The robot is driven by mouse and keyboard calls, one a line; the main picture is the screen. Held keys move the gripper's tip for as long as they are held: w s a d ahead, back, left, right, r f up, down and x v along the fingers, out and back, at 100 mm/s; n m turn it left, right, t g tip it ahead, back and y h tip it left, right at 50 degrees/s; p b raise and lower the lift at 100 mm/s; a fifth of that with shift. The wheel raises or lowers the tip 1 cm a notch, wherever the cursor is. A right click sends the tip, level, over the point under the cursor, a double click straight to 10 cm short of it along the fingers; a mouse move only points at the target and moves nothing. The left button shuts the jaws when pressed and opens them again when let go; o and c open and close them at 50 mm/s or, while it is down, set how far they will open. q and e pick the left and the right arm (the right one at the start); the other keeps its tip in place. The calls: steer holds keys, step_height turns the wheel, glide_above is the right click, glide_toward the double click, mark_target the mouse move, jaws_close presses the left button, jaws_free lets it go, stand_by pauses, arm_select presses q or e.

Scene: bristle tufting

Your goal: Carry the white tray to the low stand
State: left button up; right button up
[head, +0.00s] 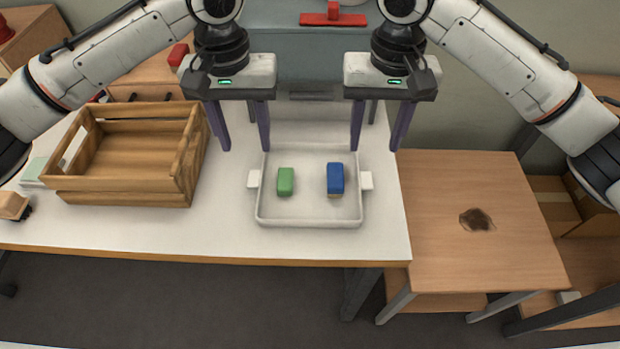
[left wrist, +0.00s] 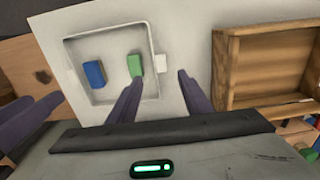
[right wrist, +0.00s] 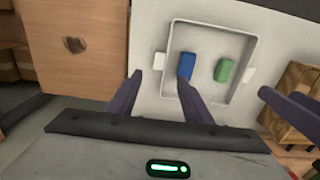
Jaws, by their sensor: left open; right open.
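The white tray (head: 310,222) sits on the white table, with a small handle tab on its left and right sides. A green block (head: 285,182) and a blue block (head: 335,178) stand inside it. My left gripper (head: 244,150) is open and empty above the tray's left side. My right gripper (head: 374,150) is open and empty above its right side. The tray also shows in the left wrist view (left wrist: 70,62) and the right wrist view (right wrist: 240,98). The low stand (head: 430,200) is the wooden table to the right, lower than the white table, with a dark stain on top.
A wooden crate (head: 120,190) stands on the table left of the tray. The white table's front edge (head: 200,256) lies just before the tray. The stand's top is clear except for the dark stain (head: 476,220). Cardboard boxes (head: 553,200) lie right of the stand.

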mark_target(254, 177)
arm_select(q)
step_height(254, 177, down, 10)
steer(key=shift+w+f, duration=0.1)
steer(key=shift+f, duration=0.1)
arm_select(e)
step_height(254, 177, down, 10)
steer(key=shift+f, duration=0.2)
arm_select(q)
jaws_close()
arm_select(e)
steer(key=shift+w, duration=0.1)
jaws_close()
